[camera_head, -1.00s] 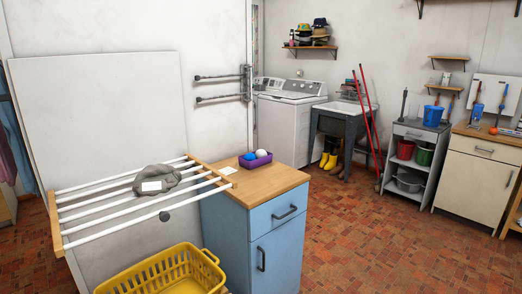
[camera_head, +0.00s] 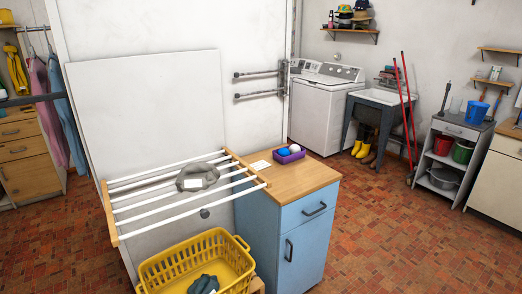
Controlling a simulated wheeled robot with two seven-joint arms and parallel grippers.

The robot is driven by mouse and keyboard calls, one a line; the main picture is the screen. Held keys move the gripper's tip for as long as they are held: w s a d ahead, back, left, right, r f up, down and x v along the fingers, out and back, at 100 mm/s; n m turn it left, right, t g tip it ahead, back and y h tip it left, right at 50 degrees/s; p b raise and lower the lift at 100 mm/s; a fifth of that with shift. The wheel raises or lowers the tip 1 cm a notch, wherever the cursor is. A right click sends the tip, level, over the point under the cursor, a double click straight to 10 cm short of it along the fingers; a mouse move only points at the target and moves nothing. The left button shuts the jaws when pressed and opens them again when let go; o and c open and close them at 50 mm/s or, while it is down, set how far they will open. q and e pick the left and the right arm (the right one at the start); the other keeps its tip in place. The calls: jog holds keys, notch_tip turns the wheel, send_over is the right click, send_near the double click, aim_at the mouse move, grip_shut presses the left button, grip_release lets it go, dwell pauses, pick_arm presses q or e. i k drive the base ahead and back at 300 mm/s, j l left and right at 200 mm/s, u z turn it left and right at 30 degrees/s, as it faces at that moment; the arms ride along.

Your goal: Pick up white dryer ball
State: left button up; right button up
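The white dryer ball (camera_head: 294,149) sits in a small purple tray (camera_head: 290,158) on the wooden top of the blue cabinet (camera_head: 291,232). A blue ball (camera_head: 283,153) lies beside it in the same tray. Neither of my grippers is in view.
A drying rack (camera_head: 181,192) with a grey cloth item (camera_head: 197,176) on it stands left of the cabinet. A yellow laundry basket (camera_head: 199,262) with a dark item inside is below it. A washing machine (camera_head: 325,108) and utility tub (camera_head: 384,97) stand behind.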

aim_at(295, 148)
jog(key=i+l+u, duration=0.3)
jog(key=l+u, duration=0.35)
jog(key=i+l+u, duration=0.3)
jog(key=l+u, duration=0.35)
jog(key=l, duration=0.15)
jog(key=k, duration=0.05)
